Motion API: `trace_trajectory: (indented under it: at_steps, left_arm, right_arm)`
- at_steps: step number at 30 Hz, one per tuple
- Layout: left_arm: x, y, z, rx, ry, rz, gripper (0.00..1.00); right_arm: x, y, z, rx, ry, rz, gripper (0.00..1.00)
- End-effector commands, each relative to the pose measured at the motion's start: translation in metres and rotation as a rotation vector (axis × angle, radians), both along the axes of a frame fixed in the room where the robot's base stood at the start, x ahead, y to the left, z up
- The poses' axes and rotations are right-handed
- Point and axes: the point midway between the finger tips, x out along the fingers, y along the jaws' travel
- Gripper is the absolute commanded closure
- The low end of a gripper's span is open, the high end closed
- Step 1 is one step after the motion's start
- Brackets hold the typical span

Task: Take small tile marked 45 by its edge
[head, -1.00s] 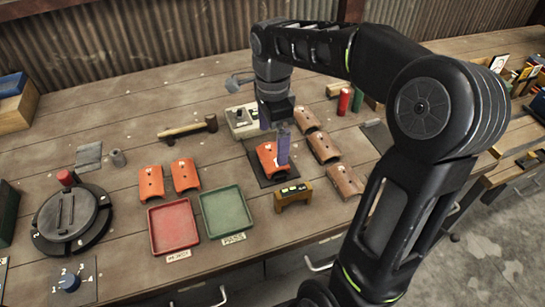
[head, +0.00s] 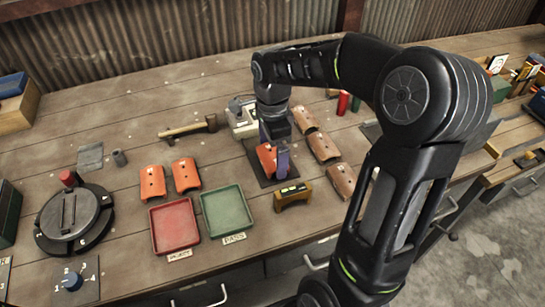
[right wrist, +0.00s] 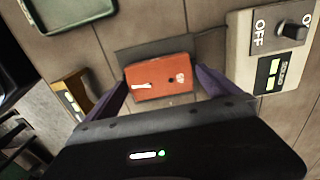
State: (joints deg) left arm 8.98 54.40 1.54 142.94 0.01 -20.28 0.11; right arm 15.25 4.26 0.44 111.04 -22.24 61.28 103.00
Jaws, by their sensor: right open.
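A small orange curved tile (head: 266,158) lies on a dark mat (head: 252,164) in the middle of the bench. The gripper hides part of the tile in the head view. My left gripper is out of view.
Two orange tiles (head: 152,182) lie left of the mat, several brown ones (head: 324,147) right. A red tray (head: 174,243) and green tray (head: 245,226) stand in front. A small wooden block (head: 281,206) and a switch box (right wrist: 262,75) are close to the gripper.

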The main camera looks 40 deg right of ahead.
Motion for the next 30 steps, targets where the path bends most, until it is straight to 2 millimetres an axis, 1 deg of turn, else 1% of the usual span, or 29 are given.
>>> trace_trajectory:
  at_steps: [1,2,22,30]
  left_arm:
    - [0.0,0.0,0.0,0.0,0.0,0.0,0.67]
    - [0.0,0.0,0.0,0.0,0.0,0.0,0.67]
    - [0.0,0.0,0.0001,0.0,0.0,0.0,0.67]
    - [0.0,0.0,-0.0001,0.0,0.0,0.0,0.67]
  right_arm:
    - [0.0,0.0,0.0001,0.0,0.0,0.0,0.0]
    - [0.0,0.0,0.0001,0.0,0.0,0.0,0.02]
    - [0.0001,0.0,0.0002,0.0,0.0,0.0,0.57]
    - [0.0004,-0.0001,0.0019,0.0,-0.001,0.0,0.57]
